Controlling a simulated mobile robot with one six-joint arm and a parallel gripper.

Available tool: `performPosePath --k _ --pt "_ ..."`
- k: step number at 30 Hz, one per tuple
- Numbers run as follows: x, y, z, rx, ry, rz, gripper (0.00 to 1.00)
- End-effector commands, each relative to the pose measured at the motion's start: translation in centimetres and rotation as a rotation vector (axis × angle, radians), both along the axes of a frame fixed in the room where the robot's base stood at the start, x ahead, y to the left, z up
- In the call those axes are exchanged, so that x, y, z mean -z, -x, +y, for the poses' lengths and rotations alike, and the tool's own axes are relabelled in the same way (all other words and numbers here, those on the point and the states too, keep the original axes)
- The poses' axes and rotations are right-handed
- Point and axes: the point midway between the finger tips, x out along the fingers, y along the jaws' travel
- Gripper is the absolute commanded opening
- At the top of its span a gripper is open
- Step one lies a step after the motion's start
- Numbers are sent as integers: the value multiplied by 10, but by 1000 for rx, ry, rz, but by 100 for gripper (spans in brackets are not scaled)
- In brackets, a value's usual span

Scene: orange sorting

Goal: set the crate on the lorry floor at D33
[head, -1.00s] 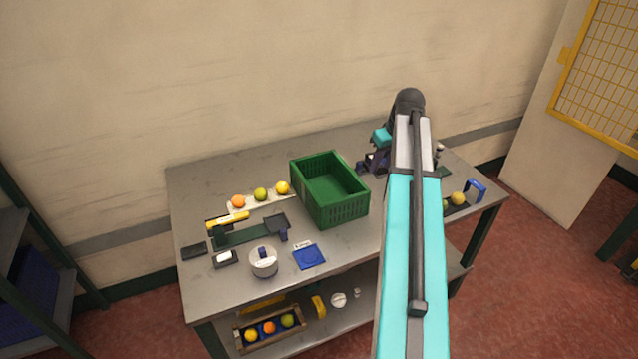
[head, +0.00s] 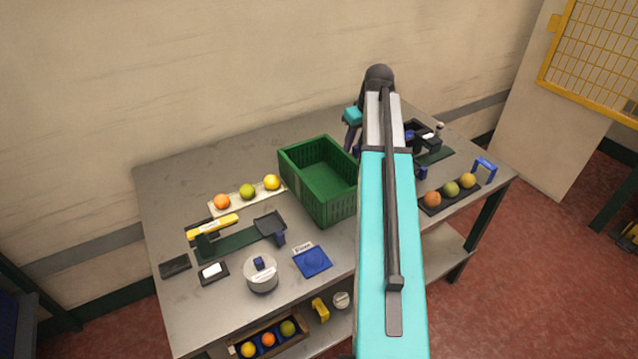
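A green slatted crate (head: 330,212) stands upright on the grey table, near its middle. It looks empty from above, though my arm covers its right edge. My arm reaches over the table just right of the crate. My gripper is mostly hidden behind the arm, so its fingers do not show clearly. I cannot tell whether anything touches the crate. No lorry floor and no D33 mark show in this view.
The grey table (head: 165,208) carries a white strip with three fruits (head: 247,193), a yellow-handled tool (head: 212,225), a round tin (head: 262,275) and a blue pad (head: 313,263). A dark tray (head: 442,201) with three fruits lies at right. Red floor (head: 520,260) is clear there.

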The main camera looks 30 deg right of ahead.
Motion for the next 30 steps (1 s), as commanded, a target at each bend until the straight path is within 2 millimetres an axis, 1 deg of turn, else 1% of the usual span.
performPosePath --k 1,3,16,20,23,30 --pt "8 0 1 -1 0 0 34" --pt "11 -1 1 -1 0 0 34" --pt "12 -1 2 -2 0 0 34" --pt "14 -2 2 -3 0 0 34" --pt "20 -4 2 -3 -1 1 34" --pt "43 -11 2 -3 -1 2 34"
